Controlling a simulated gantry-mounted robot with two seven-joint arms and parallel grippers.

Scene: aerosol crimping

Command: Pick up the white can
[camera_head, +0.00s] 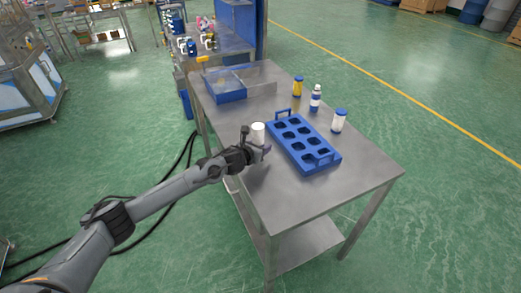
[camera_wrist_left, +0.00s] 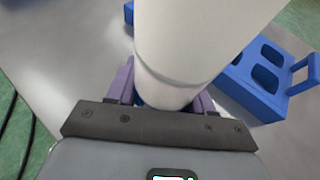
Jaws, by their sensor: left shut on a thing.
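The white can (camera_head: 258,133) stands upright at the left edge of the metal table, left of the blue tray. My left gripper (camera_head: 262,150) is shut on it. In the left wrist view the white can (camera_wrist_left: 190,50) fills the upper middle, between the purple fingers of my left gripper (camera_wrist_left: 160,95). Its far side and the contact points are partly hidden. I cannot tell whether its bottom touches the table. My right gripper is not in view.
A blue tray (camera_head: 329,164) with several empty holes and two handles lies right of the can. A blue bin (camera_head: 228,91) sits at the back left. The front tabletop is clear.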

